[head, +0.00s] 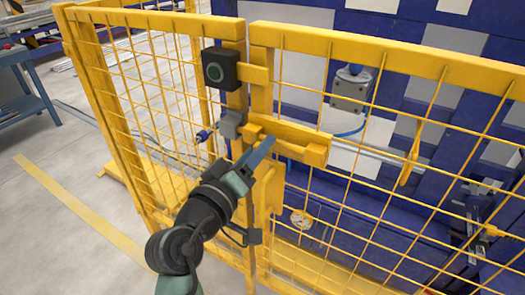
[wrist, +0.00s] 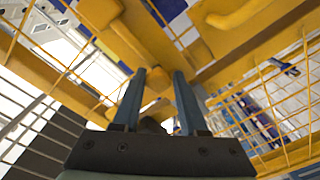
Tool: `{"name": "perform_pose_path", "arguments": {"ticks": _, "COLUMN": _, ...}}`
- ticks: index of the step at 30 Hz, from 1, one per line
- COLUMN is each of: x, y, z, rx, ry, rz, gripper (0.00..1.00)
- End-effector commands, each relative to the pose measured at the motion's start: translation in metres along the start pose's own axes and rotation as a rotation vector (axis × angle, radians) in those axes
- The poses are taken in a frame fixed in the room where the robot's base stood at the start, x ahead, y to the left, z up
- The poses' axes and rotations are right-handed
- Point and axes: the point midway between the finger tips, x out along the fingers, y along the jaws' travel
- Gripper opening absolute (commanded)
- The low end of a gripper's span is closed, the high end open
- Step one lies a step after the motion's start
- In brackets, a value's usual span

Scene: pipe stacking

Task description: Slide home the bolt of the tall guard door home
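The tall guard door (head: 375,55) is a yellow mesh panel at the right of the head view, next to a yellow mesh fence panel (head: 160,18). Its bolt (head: 300,133) is a yellow bar assembly with a handle-like lower bar, lying across the door's left edge. A grey block (head: 231,125) sits on the post just left of it. My gripper (head: 266,146) points up at the bolt's left part. In the wrist view my gripper (wrist: 160,73) has its two blue fingers apart, with yellow parts beyond and between them. I cannot tell whether they touch the bolt.
A black box with a green-ringed button (head: 220,70) is on the post above the bolt. Blue machinery (head: 350,205) stands behind the mesh. A blue workbench (head: 22,95) is at far left. The floor at left is open, with a yellow line (head: 80,210).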

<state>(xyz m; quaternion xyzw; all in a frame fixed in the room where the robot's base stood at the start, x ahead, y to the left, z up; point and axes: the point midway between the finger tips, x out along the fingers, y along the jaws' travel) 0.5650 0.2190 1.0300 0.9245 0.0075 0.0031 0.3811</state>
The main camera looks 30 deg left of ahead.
Motion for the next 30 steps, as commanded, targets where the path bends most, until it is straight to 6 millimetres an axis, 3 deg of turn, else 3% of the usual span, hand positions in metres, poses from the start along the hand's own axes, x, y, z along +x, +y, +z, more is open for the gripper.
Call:
{"name": "perform_pose_path", "arguments": {"ticks": 1, "x": -0.001, "y": -0.002, "z": -0.002, "rx": 0.0, "ry": 0.004, "rz": -0.004, "gripper": 0.5}}
{"name": "perform_pose_path", "arguments": {"ticks": 3, "x": -0.001, "y": -0.001, "z": -0.001, "rx": -0.001, "ry": 0.003, "rz": -0.003, "gripper": 0.63}}
{"name": "perform_pose_path", "arguments": {"ticks": 12, "x": -0.001, "y": 0.0, "z": 0.0, "rx": -0.002, "ry": -0.001, "rz": 0.001, "gripper": 0.64}}
{"name": "perform_pose_path", "arguments": {"ticks": 16, "x": -0.01, "y": -0.001, "z": 0.0, "rx": -0.001, "ry": 0.001, "rz": 0.0, "gripper": 0.64}}
{"name": "perform_pose_path", "arguments": {"ticks": 30, "x": -0.106, "y": -0.001, "z": 0.001, "rx": 0.0, "ry": 0.002, "rz": -0.003, "gripper": 0.64}}
